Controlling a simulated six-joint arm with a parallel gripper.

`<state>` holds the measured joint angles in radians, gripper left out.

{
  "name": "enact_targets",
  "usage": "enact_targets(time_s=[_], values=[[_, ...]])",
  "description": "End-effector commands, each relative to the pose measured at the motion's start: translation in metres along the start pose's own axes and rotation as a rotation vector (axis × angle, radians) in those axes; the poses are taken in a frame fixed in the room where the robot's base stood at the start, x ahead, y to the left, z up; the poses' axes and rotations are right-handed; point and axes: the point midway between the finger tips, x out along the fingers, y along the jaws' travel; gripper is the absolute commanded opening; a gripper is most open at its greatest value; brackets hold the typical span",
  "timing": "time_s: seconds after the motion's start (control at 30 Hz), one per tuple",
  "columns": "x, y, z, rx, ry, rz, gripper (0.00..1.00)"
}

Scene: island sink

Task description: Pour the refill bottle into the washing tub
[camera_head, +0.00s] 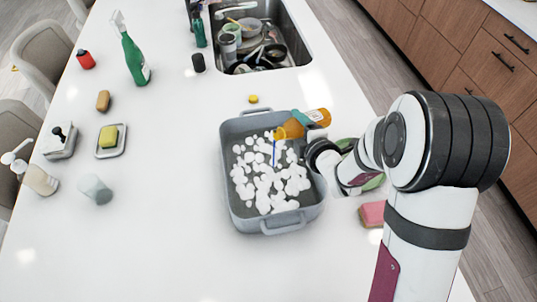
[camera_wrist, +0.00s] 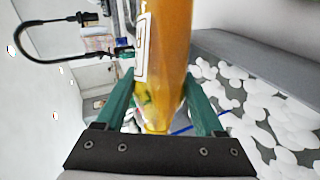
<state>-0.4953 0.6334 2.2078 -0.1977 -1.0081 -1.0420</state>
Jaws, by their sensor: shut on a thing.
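The orange refill bottle (camera_head: 293,128) is tilted over the far right part of the grey washing tub (camera_head: 270,228). Its lower end points left, and a thin blue stream (camera_head: 273,153) runs down from it into the tub. White foam clumps (camera_head: 265,188) cover much of the tub floor. My gripper (camera_wrist: 160,100) is shut on the bottle, with a green finger on either side of the orange body (camera_wrist: 165,45) in the wrist view. The blue stream also shows there, beside the right finger. The gripper's fingers are mostly hidden in the head view.
A small yellow cap (camera_head: 253,99) lies behind the tub. A pink sponge (camera_head: 372,214) and a partly hidden green thing (camera_head: 373,182) are on the right. The sink (camera_head: 262,42) with dishes is at the back. A green spray bottle (camera_head: 133,58) and a cup (camera_head: 95,189) stand left.

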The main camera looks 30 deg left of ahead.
Motion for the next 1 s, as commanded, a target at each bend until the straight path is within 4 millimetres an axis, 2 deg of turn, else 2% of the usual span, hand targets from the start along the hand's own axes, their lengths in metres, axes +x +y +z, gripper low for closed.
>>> enact_targets(time_s=[1.0], values=[[-0.0006,-0.0034,-0.0049,-0.066,-0.027,0.027,0.05]])
